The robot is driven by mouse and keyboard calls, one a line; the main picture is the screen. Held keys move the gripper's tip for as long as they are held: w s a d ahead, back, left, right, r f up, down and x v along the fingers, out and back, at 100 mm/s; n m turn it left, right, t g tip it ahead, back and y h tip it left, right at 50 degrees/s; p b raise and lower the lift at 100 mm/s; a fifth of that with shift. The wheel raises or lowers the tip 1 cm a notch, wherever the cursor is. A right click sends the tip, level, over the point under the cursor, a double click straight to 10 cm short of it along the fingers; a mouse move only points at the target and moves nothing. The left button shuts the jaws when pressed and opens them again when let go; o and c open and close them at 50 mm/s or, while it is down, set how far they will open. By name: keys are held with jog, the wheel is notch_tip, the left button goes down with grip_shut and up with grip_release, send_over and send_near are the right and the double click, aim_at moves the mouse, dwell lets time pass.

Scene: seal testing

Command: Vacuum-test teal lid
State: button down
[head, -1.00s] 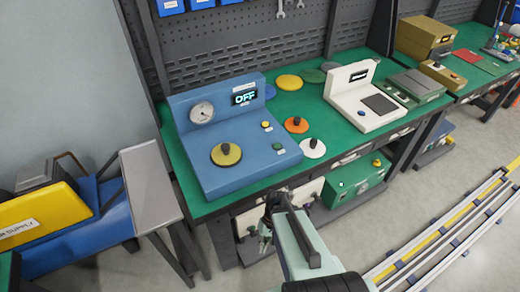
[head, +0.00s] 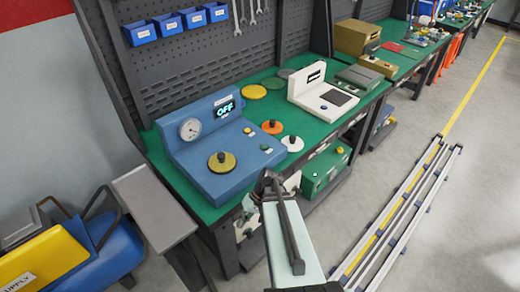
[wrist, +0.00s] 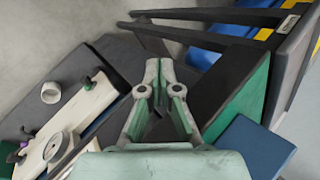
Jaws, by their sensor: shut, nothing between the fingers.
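The blue vacuum tester (head: 190,165) stands on the green bench, with a round gauge (head: 190,129) and a display (head: 225,108) reading OFF. A yellow lid (head: 222,163) with a black knob sits on its plate. An orange lid (head: 272,127) and a white lid (head: 292,143), both with black knobs, lie right of the tester. A green disc (head: 272,83) lies behind; I cannot tell whether it is the teal lid. My gripper (head: 267,182) is shut and empty, in front of the bench's front edge. The wrist view shows its fingers (wrist: 160,75) and no lid.
An olive-yellow disc (head: 252,91) and a grey disc (head: 285,73) lie behind the tester. A white device (head: 322,95) stands to the right. A grey side table (head: 152,201) and a blue-yellow compressor (head: 75,245) are at left. Floor rails (head: 400,210) run at right.

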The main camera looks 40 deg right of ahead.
aim_at(266, 147)
jog(key=w+d+r+t, duration=0.1)
jog(key=w+d+r, duration=0.1)
jog(key=d+r, duration=0.2)
jog(key=w+d+r+t+p, duration=0.1)
jog(key=w+d+r+t, duration=0.1)
jog(key=d+r, duration=0.2)
jog(key=w+d+r+t+p, duration=0.1)
jog(key=w+d+r, duration=0.2)
jog(key=r, duration=0.3)
jog(key=shift+d+m+t+h, duration=0.3)
jog(key=shift+d+m, duration=0.1)
jog(key=shift+d, duration=0.35)
jog(key=w+d+r, duration=0.1)
jog(key=w+d, duration=0.1)
jog(key=w+d+r+t+h, duration=0.1)
jog(key=w+d, duration=0.1)
jog(key=w+d+r+t+h, duration=0.1)
jog(key=w+d+r, duration=0.1)
jog(key=shift+w+d+m+b, duration=0.1)
jog(key=shift+d+m+b, duration=0.3)
jog(key=w+d+r+t+h, duration=0.2)
jog(key=w+d+r, duration=0.2)
jog(key=d+r, duration=0.2)
jog(key=shift+w+r+m+b, duration=0.25)
jog(key=shift+w+m+b, duration=0.1)
jog(key=shift+w+m, duration=0.05)
jog(key=shift+d+f, duration=0.1)
